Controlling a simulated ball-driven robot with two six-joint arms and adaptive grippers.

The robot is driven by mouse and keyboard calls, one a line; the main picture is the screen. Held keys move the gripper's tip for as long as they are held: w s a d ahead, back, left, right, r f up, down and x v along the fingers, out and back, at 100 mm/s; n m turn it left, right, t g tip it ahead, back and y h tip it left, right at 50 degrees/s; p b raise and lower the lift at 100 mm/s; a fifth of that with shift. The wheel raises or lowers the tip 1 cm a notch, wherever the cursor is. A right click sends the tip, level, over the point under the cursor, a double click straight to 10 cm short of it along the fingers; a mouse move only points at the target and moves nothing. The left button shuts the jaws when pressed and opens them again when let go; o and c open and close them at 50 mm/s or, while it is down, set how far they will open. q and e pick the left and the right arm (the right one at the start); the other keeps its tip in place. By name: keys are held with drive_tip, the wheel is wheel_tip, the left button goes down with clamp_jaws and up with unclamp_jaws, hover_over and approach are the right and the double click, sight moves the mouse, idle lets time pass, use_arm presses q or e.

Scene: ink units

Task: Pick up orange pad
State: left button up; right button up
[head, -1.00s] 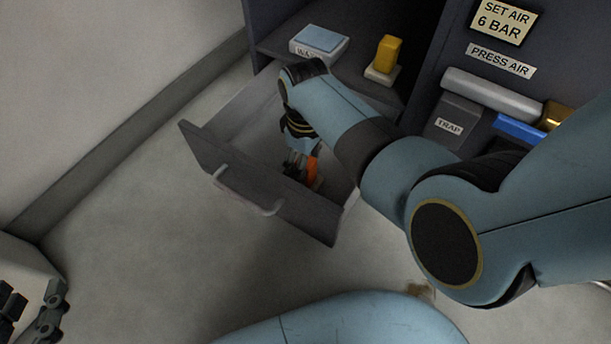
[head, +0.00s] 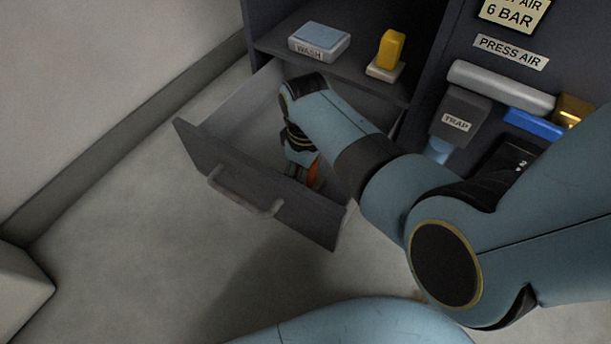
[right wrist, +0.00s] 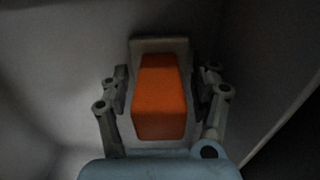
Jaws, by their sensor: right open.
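The orange pad (right wrist: 160,95) lies inside the open drawer on a pale base (right wrist: 150,45), seen in the right wrist view. In the head view only a sliver of the orange pad (head: 314,174) shows beside my gripper. My right gripper (right wrist: 163,88) is open, with one finger on each side of the orange pad. In the head view my right gripper (head: 304,174) reaches down into the drawer (head: 262,196). I cannot tell whether the fingers touch the pad. My left gripper is not in view.
The drawer's front and handle (head: 245,192) face me, and its side walls stand close around my gripper. On the shelf above are a blue-topped WASH block (head: 319,42) and a yellow block (head: 391,50) on a pale base. A TRAP unit (head: 460,115) is at right.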

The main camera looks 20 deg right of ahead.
drive_tip(key=c, duration=1.3)
drive_tip(key=shift+o, duration=0.2)
